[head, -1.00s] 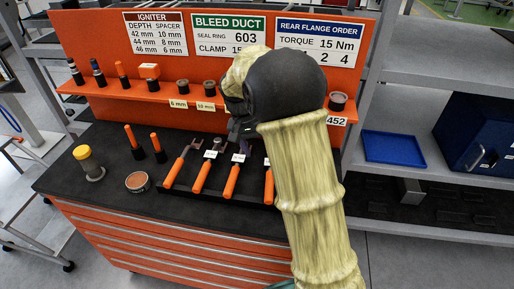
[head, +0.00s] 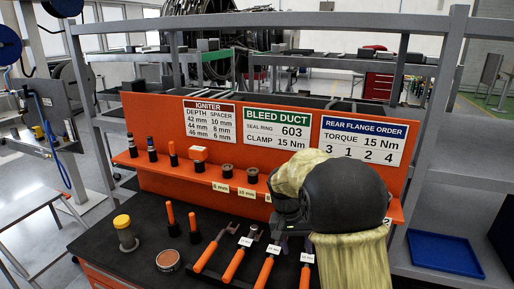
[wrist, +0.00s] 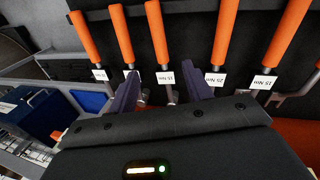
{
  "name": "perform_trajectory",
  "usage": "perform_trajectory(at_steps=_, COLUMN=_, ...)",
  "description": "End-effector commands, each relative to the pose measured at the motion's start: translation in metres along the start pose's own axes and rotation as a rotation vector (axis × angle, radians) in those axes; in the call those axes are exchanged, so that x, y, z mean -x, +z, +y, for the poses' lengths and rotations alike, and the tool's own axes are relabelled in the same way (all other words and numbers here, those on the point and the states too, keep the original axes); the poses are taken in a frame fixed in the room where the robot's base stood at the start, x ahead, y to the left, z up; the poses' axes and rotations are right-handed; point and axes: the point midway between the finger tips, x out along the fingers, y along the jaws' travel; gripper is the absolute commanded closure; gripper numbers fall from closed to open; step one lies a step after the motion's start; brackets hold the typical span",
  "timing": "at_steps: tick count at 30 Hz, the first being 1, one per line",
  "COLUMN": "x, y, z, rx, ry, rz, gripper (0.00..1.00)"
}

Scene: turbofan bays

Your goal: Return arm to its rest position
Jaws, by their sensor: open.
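My arm, in a pale yellow sleeve with a dark wrist joint, reaches up at the right of the head view in front of the orange back panel. I cannot tell whether the fingers touch any wrench. In the head view the gripper's tips are mostly hidden behind the wrist.
The black workbench top (head: 128,205) holds a yellow-capped container (head: 126,232), a round tin (head: 168,260) and orange-handled tools (head: 232,265). An orange ledge (head: 205,178) carries spacers and plugs. A blue tray (head: 445,253) lies on the grey shelf at right.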

Motion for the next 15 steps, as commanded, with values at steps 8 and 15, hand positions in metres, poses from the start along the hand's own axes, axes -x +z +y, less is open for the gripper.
perform_trajectory(at_steps=8, x=-0.013, y=0.063, z=0.027, rx=0.105, ry=-0.14, rz=0.07, gripper=0.5)
perform_trajectory(at_steps=15, x=-0.029, y=0.13, z=0.048, rx=0.183, ry=-0.227, rz=0.172, gripper=0.5)
